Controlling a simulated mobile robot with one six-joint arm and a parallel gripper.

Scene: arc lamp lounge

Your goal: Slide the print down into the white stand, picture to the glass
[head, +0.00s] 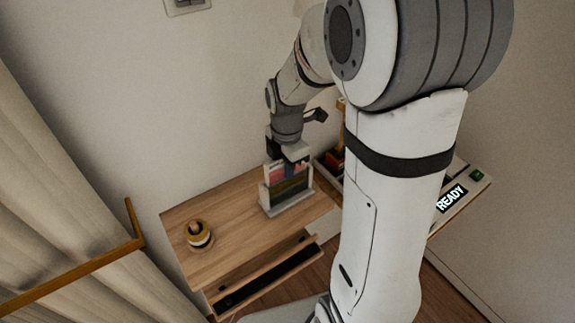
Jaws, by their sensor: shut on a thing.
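The white stand (268,210) stands upright on the wooden table, below my gripper. The print (290,186) shows pink and dark green bands and is upright at the stand. Its lower part appears to sit within the stand's frame, but I cannot tell how deep it is. My gripper (287,160) points down and is shut on the print's top edge. The fingertips are small here and partly hidden. I cannot make out the glass clearly, nor confirm which face of the print is toward it.
An open drawer (265,280) juts from the table's front. A device with a READY display (452,198) is at right. Curtains and a wooden bar (90,268) are at left.

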